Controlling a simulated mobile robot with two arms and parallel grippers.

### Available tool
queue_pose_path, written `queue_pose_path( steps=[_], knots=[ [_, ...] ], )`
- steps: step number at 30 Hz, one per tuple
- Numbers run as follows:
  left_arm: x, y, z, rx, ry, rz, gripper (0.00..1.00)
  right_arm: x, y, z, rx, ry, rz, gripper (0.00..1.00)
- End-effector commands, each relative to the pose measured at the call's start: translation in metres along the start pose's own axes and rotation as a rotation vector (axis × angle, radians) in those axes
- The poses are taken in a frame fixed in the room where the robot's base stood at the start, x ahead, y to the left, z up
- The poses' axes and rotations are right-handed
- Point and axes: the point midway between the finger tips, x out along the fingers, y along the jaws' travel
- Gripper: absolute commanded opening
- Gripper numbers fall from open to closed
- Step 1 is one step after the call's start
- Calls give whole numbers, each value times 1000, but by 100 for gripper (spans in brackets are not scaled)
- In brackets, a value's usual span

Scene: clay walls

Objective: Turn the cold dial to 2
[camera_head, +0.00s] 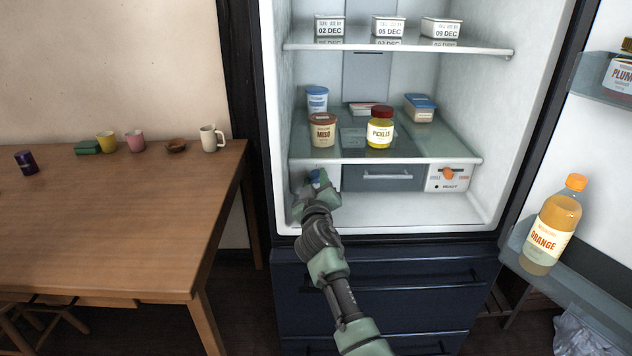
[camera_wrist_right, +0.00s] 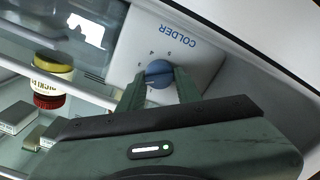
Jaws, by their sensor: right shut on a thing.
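The cold dial (camera_wrist_right: 159,74) is a round blue knob on a white panel (camera_wrist_right: 196,58) marked COLDER, with small digits around the knob. In the right wrist view the two green fingers of my right gripper (camera_wrist_right: 159,84) stand on either side of the knob and are shut on it. Which digit the knob points to cannot be read clearly. In the head view my right gripper (camera_head: 316,186) is at the lower left inside the fridge and hides most of the dial (camera_head: 315,175). My left gripper is not in view.
A second panel with an orange dial (camera_head: 449,174) is at the fridge's lower right. A glass shelf (camera_head: 400,147) with a miso tub (camera_head: 323,131) and pickles jar (camera_head: 380,128) is just above. The open door holds an orange bottle (camera_head: 553,228). A wooden table (camera_head: 120,215) stands left.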

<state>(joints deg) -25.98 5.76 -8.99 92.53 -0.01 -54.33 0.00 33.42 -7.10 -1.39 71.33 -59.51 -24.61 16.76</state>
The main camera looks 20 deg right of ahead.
Motion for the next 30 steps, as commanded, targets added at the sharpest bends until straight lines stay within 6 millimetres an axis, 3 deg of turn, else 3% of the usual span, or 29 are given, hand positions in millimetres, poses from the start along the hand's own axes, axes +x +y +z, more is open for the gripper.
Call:
queue_pose_path(
  steps=[11,26,27,29,30],
  knots=[
    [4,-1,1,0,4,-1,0,0,0,-1,-158,0,1,0],
    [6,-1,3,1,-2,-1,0,0,0,-1,-179,1,1,0],
    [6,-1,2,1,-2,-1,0,0,0,-1,-179,1,1,36],
    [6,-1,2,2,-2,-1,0,0,0,-1,-179,1,1,53],
    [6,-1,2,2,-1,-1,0,0,0,0,-179,1,1,54]
  ],
)
